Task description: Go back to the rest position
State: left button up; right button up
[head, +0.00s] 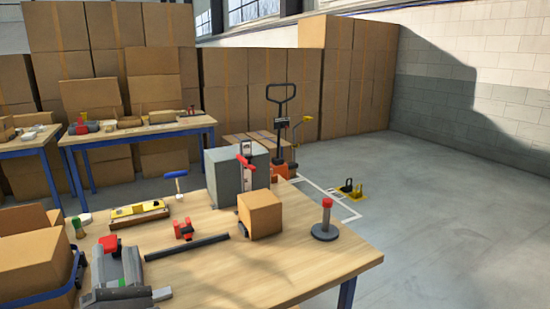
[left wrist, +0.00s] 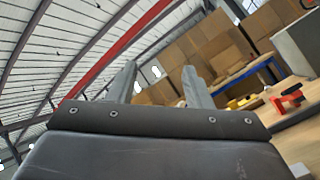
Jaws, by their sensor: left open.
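My left gripper (head: 117,257) is at the lower left of the head view, over the near left part of the wooden worktable (head: 310,265). Its jaws are apart, with nothing seen between them. In the left wrist view its two grey fingers (left wrist: 160,72) point up and away, tilted against the roof and stacked boxes. A red part (head: 108,242) shows right by the gripper in the head view; I cannot tell what it belongs to. My right gripper is not in view.
The table bears a cardboard box (head: 260,214), a grey box (head: 232,175), a red clamp (head: 183,230), a black bar (head: 188,247), a yellow level (head: 138,210) and a red-topped post (head: 326,220). A blue-rimmed carton carrier (head: 35,298) is at left.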

pick_arm(q)
jog(key=s+d+f+m+g+h, duration=0.4)
jog(key=f+m+h, duration=0.4)
jog(key=m, duration=0.6)
jog(key=s+d+f+m+g+h, duration=0.3)
jog(key=d+f+m+h, duration=0.45)
jog(key=m, duration=0.55)
jog(key=s+a+f+m+g+y, duration=0.25)
jog(key=s+a+f+g, duration=0.35)
jog(key=s+f, duration=0.3)
jog(key=s+a+f+m+g+y, duration=0.2)
jog(key=s+a+f+g+y, duration=0.25)
jog(key=s+a+f, duration=0.5)
jog(key=s+d+f+g+h+p, duration=0.1)
jog(key=s+f+p, duration=0.1)
jog(key=f, duration=0.8)
jog(key=s+d+f+g+p, duration=0.1)
jog(key=f+p, duration=0.1)
jog(key=f, duration=0.8)
jog(key=s+d+f+g+p, duration=0.1)
jog(key=s+f+p, duration=0.1)
jog(key=s+f, duration=0.9)
jog(key=s, duration=0.3)
jog(key=shift+s+f+h, duration=0.15)
jog(key=shift+f+h, duration=0.15)
jog(key=shift+h, duration=0.05)
